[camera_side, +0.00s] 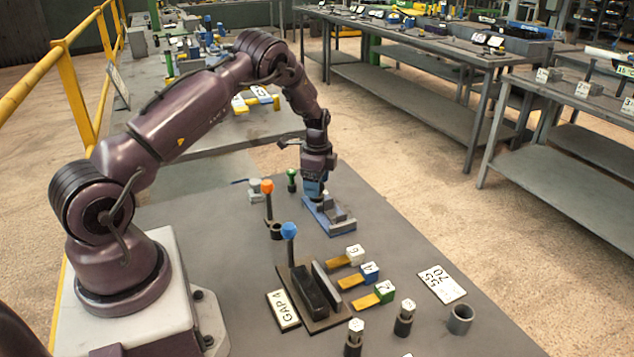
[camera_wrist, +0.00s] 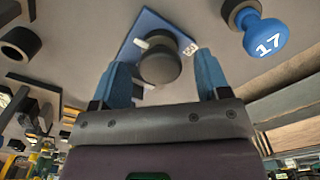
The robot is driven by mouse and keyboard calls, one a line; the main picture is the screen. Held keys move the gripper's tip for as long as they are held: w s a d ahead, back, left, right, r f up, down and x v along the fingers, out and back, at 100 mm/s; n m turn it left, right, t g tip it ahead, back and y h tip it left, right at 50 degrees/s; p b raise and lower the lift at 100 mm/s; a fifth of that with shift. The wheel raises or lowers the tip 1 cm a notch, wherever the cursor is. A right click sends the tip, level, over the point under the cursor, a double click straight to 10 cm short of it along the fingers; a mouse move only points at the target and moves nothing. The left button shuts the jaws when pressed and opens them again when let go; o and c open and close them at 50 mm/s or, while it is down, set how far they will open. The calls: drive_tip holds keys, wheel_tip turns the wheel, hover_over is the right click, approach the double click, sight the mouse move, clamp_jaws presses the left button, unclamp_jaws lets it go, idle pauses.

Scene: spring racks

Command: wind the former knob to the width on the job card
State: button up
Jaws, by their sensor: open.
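My gripper (camera_side: 316,192) points down over a blue-based fixture (camera_side: 330,217) with grey blocks on it, at the far part of the bench. In the wrist view a dark grey round knob (camera_wrist: 160,66) stands by the blue plate (camera_wrist: 146,24). My two blue fingertips (camera_wrist: 163,72) are open on either side of this knob, with gaps showing on both sides. In the side view the gripper hides most of the knob. A white card reading "GAP 4" (camera_side: 283,310) lies beside a dark jaw fixture (camera_side: 318,322). Another white card (camera_side: 441,284) carries numbers, seemingly 70 and 55.
A blue-ball lever (camera_side: 289,231) and an orange-topped lever (camera_side: 267,187) stand upright near the gripper. Several yellow-handled numbered tags (camera_side: 356,277), white-topped posts (camera_side: 404,318) and a grey cup (camera_side: 460,319) occupy the bench's front right. A blue knob marked 17 (camera_wrist: 265,37) shows in the wrist view.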

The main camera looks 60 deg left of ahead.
drive_tip(key=shift+f, duration=0.1)
drive_tip(key=c, duration=0.9)
